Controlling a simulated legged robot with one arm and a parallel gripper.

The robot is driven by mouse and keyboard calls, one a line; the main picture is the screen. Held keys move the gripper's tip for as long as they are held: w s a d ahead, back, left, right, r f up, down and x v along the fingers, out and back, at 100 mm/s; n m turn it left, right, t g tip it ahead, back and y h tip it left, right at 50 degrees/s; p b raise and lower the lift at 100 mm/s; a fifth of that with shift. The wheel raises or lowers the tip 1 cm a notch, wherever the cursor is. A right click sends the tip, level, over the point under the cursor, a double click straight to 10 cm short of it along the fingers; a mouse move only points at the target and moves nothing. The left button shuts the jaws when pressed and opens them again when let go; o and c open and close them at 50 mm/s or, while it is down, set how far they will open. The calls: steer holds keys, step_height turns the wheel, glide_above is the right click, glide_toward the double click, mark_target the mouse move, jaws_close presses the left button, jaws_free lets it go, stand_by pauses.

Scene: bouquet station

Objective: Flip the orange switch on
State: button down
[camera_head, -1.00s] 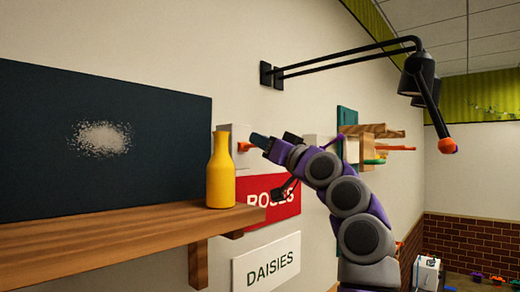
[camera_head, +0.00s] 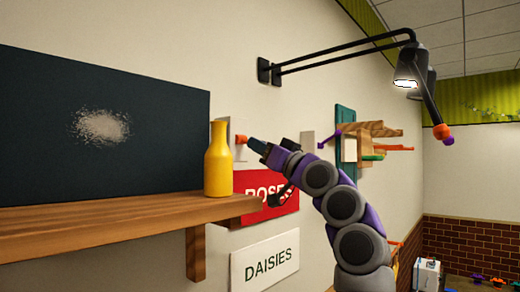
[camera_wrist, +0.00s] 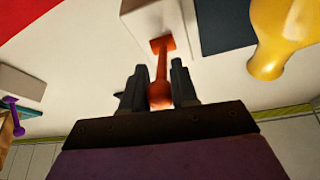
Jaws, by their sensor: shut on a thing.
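The orange switch (camera_head: 241,139) sits on a pale wall box (camera_head: 236,128) beside the yellow vase. In the wrist view its orange lever (camera_wrist: 161,62) stands out from the white box (camera_wrist: 150,18), with a round knob at its end. My gripper (camera_head: 254,144) is at the lever in the head view, reaching in from the right. In the wrist view my gripper (camera_wrist: 159,90) is shut on the orange knob, with one dark finger on each side. A wall lamp (camera_head: 408,70) at the upper right is lit.
A yellow vase (camera_head: 219,165) stands on the wooden shelf (camera_head: 110,220), close left of the switch. A purple switch (camera_head: 325,141) is on the wall to the right. ROSES (camera_head: 285,186) and DAISIES (camera_head: 265,264) signs hang below.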

steer(key=shift+f, duration=0.15)
steer(key=c, duration=1)
jaws_free()
steer(key=shift+b+v, duration=3.4)
steer(key=shift+v, duration=5.25)
